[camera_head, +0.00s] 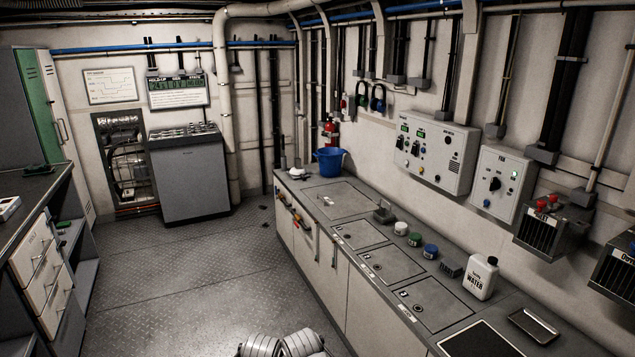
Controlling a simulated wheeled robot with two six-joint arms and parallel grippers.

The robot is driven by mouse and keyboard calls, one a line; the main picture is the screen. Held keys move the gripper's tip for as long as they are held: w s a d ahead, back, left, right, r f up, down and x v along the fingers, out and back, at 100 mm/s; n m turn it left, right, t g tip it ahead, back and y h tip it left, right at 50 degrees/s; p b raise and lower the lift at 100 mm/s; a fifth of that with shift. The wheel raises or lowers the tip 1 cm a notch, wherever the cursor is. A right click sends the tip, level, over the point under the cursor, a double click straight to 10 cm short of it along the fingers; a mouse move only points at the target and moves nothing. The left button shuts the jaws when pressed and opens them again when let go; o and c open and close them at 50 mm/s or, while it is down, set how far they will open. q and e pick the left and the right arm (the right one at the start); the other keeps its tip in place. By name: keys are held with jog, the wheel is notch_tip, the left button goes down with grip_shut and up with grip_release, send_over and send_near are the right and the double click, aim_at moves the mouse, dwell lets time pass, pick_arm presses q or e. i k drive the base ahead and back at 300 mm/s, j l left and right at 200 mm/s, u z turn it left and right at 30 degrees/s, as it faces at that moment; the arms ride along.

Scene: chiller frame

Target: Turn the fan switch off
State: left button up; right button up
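A pale control box (510,205) is mounted on the right wall. It has a short label at its top that looks like "FAN", too small to read surely. A black rotary knob (495,184) sits on its face, with a small green light above it and a blue button below. The exact direction of the knob is too small to tell. Neither of my grippers shows in the head view.
A larger control panel (434,155) hangs left of the box. Below runs a long grey counter (385,225) with a blue bucket (329,161), small jars and a white water bottle (481,278). A metal case (554,228) hangs right of the box. The floor (190,270) left of the counter is clear.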

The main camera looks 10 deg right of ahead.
aim_at(495, 184)
jog(key=i+z, duration=0.3)
jog(key=i, duration=0.2)
jog(key=i+j+z, duration=0.25)
jog(key=i, duration=0.25)
jog(key=i+l+z, duration=0.15)
jog(key=i+z, duration=0.25)
jog(key=i+l+z, duration=0.1)
jog(key=z, duration=0.35)
jog(key=i+j+z, duration=0.1)
jog(key=i+z, duration=0.3)
jog(key=z, duration=0.25)
